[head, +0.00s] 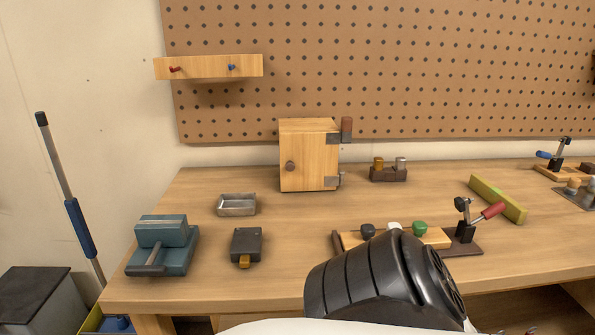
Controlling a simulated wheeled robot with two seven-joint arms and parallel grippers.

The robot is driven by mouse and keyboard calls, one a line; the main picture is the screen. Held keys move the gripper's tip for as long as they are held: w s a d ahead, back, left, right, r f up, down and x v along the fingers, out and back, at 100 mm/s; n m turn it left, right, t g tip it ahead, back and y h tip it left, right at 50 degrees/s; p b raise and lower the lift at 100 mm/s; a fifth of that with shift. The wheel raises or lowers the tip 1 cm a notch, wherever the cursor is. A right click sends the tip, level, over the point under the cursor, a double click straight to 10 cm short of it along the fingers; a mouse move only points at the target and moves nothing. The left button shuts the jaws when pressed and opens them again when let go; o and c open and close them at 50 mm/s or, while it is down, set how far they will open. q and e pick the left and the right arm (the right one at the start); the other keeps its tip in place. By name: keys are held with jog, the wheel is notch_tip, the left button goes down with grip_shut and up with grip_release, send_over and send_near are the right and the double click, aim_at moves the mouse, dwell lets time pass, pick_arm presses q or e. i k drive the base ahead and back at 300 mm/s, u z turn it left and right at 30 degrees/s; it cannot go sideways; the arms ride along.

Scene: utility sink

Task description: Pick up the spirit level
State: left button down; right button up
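The spirit level appears to be the long yellow-green bar (497,199) lying diagonally on the right part of the workbench. Its far end points up-left and its near end down-right. No gripper shows around it or touching it. Neither of my grippers is in view. A black and white part of my own body fills the bottom middle and hides part of the bench's front.
A toggle clamp with a red handle (492,210) stands close left of the bar's near end. A wooden cabinet (306,160), metal tray (237,205), teal vise (163,243) and dark block (247,243) stand further left. Another clamp (560,150) stands at the far right.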

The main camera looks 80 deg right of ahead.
aim_at(515, 212)
jog(key=z, duration=2.1)
